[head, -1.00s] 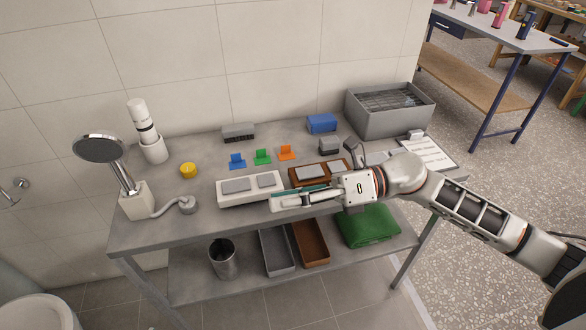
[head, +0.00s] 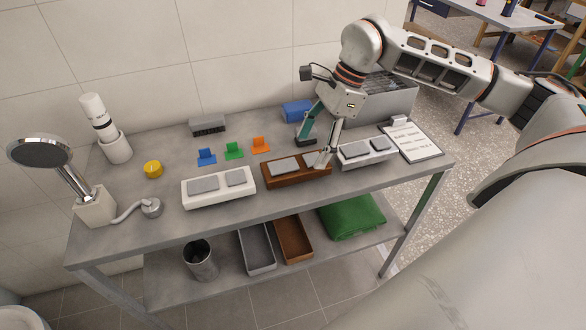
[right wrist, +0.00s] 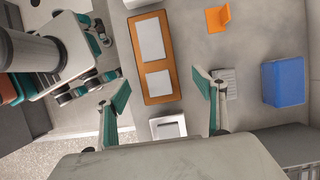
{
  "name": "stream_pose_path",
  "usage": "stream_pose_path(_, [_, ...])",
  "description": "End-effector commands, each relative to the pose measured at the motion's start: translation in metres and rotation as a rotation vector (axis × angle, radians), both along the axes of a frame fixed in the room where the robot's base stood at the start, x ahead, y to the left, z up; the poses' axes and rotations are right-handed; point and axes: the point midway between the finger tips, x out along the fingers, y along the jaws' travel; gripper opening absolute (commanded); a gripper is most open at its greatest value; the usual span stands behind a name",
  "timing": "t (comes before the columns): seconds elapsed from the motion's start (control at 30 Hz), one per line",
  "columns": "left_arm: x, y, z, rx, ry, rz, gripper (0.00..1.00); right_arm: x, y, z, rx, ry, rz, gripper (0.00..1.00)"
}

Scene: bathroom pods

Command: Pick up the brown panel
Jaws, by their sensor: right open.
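The brown panel (head: 297,171), a flat brown base with two grey plates on top, lies on the grey table between two white panels. It also shows in the right wrist view (right wrist: 174,73), top centre. My right gripper (head: 314,152) is open and empty, pointing down by the right end of the brown panel; one finger overlaps that end in the head view. In the right wrist view its fingers (right wrist: 160,88) stand apart, with the panel beyond them. A white part with teal pads (right wrist: 88,88), apparently my left gripper, shows there at upper left; its jaw state is unclear.
A white panel (head: 219,187) lies left of the brown one and another (head: 366,152) right. A grey block (head: 306,140) and blue box (head: 297,110) stand behind. Orange, green and blue tags stand behind left. A clipboard (head: 411,142) lies at the right end.

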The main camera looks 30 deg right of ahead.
Motion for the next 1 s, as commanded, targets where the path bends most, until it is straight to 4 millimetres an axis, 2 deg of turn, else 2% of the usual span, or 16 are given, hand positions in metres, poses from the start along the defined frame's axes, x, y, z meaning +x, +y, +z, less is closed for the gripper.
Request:
stream_pose_path(0.17, [0.001,0.000,0.001,0.001,-0.002,0.000,1.00,-0.001,0.007,-0.012,0.002,0.000,0.001,0.69])
stream_pose_path(0.43, [0.001,0.001,0.000,0.002,-0.002,0.000,1.00,-0.001,0.023,-0.046,0.004,0.002,0.001,0.69])
stream_pose_path(0.7, [0.001,0.001,0.000,0.001,-0.003,-0.001,1.00,0.000,0.024,-0.050,0.002,0.000,-0.001,0.69])
stream_pose_path(0.8, [0.001,0.001,0.000,0.001,-0.003,-0.001,1.00,0.000,0.024,-0.050,0.003,0.000,-0.001,0.43])
stream_pose_path(0.9, [0.001,0.001,0.000,0.002,-0.003,-0.001,1.00,0.000,0.024,-0.050,0.003,0.000,-0.001,0.22])
stream_pose_path(1.0, [0.001,0.001,0.000,0.002,-0.003,-0.001,1.00,0.000,0.024,-0.050,0.003,-0.002,0.000,0.22])
